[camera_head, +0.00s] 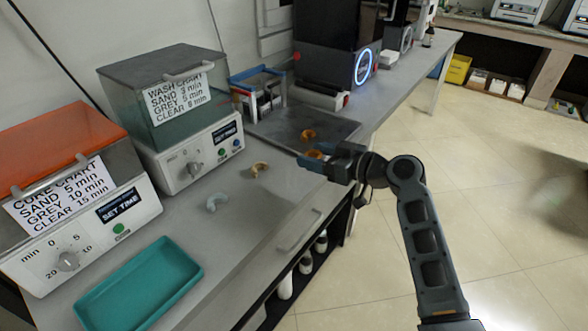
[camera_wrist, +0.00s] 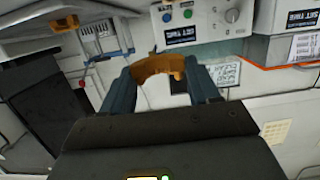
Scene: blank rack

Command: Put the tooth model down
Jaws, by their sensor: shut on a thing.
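An orange tooth model (camera_head: 314,154) is held between the fingertips of my gripper (camera_head: 312,161), which is shut on it. In the wrist view the held arch-shaped tooth model (camera_wrist: 155,64) spans the gap between both fingers. My gripper is at the near right edge of the dark grey tray (camera_head: 345,128); whether the model touches anything below cannot be told. A second orange tooth model (camera_head: 308,134) lies on that tray. A tan tooth model (camera_head: 260,168) and a pale one (camera_head: 217,202) lie on the grey bench.
A wash unit (camera_head: 190,160) and an orange-lidded cure unit (camera_head: 95,225) stand along the left. A teal tray (camera_head: 140,285) lies at the front. A blue-framed rack (camera_head: 257,90) and a dark machine (camera_head: 328,55) stand behind. Bare bench (camera_head: 265,210) lies between.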

